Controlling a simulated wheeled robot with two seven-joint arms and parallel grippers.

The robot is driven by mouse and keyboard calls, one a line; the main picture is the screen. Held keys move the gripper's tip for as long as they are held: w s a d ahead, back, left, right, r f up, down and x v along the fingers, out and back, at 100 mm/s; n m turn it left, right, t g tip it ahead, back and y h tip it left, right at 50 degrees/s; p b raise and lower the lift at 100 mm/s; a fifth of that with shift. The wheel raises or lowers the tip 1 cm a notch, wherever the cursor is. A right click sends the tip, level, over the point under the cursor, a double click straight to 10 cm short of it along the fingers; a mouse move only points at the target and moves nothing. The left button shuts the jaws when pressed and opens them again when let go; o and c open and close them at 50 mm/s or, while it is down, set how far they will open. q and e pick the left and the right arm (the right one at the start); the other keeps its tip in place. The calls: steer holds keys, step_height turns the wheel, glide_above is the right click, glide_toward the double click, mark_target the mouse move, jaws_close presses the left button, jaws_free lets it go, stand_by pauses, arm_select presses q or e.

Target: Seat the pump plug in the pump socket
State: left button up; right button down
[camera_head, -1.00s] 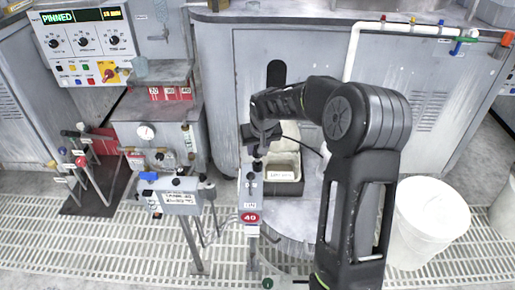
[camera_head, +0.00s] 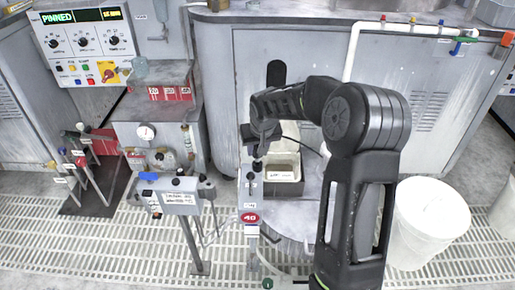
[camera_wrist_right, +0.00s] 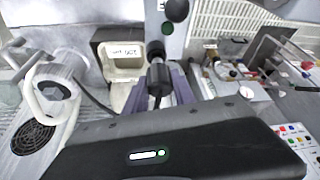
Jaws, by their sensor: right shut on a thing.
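My right gripper (camera_head: 258,154) is over the upper end of a narrow pale panel (camera_head: 251,203) with a red "40" label. In the right wrist view its two grey-purple fingers (camera_wrist_right: 160,92) are shut on the black pump plug (camera_wrist_right: 157,76), whose dark cable runs off to the left. The plug's far end points toward the panel (camera_wrist_right: 164,28). Black round fittings (camera_head: 251,182) show on the panel just below the gripper. I cannot tell which is the pump socket, or whether the plug touches it. My left gripper is not in view.
A cream bin with a label (camera_head: 284,172) stands right behind the panel. A grey control box on a stand (camera_head: 180,197) is to the left, and a white bucket (camera_head: 428,222) to the right. Grating floor lies in front.

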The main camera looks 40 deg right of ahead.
mark_target(257, 156)
steer(key=shift+f+b, duration=1.35)
steer(key=shift+f, duration=0.4)
steer(key=c, duration=0.9)
jaws_free()
steer(key=shift+c, duration=0.2)
steer(key=shift+r, duration=0.1)
steer(key=p+v, duration=0.1)
steer(key=v, duration=0.6)
steer(key=shift+s+r, duration=0.15)
steer(key=shift+r, duration=0.15)
